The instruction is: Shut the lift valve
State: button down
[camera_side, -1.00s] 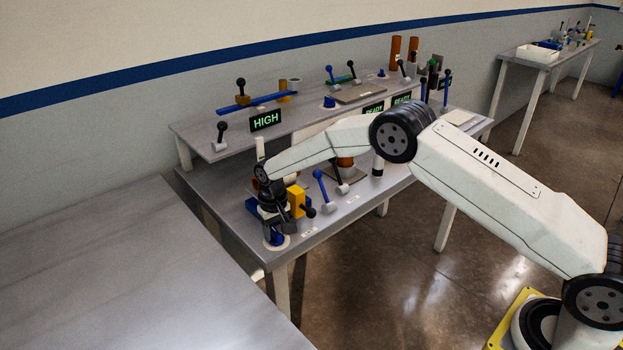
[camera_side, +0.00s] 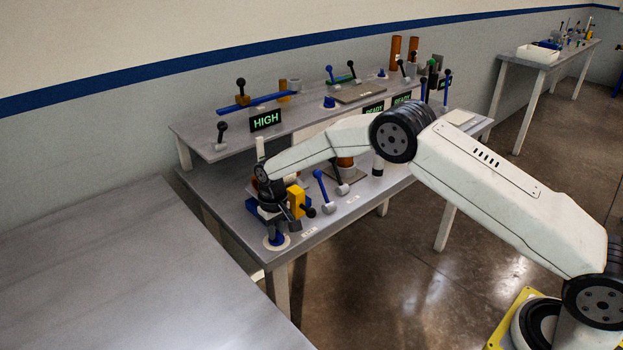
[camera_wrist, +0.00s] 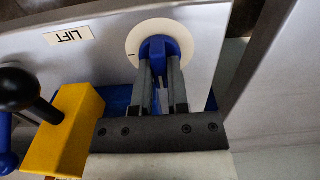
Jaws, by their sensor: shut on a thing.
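The lift valve is a blue knob on a round white disc, next to a LIFT label (camera_wrist: 68,36). In the wrist view the knob (camera_wrist: 160,46) sits between the fingertips of my gripper (camera_wrist: 161,62), which is shut on it. The white disc (camera_wrist: 140,27) carries a small dark mark at its left. In the side view the knob (camera_side: 276,239) is at the near left corner of the bench, with my gripper (camera_side: 277,229) coming down on it from above. The fingers hide part of the knob.
A yellow block (camera_wrist: 75,125) with a black ball-ended lever (camera_wrist: 18,90) stands close beside my gripper. A blue lever (camera_side: 319,185) stands farther right. A raised shelf (camera_side: 200,138) with a HIGH sign (camera_side: 265,120) is behind. The bench's front edge is close to the valve.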

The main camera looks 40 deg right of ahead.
jog(key=c, duration=0.6)
grip_release()
jog(key=shift+r, duration=3.9)
jog(key=shift+s+d+r, duration=0.25)
jog(key=shift+s+r, duration=0.1)
jog(key=s+d+r+t, duration=0.1)
jog(key=s+d, duration=0.1)
jog(key=s, duration=0.8)
jog(key=s+d+r, duration=0.2)
jog(key=s+d, duration=0.1)
jog(key=s, duration=0.6)
jog(key=s+d+r+t, duration=0.1)
jog(key=s+d, duration=0.2)
jog(key=s, duration=0.7)
jog(key=shift+s+r+t, duration=0.3)
jog(key=shift+s+r, duration=0.05)
jog(key=shift+r, duration=0.05)
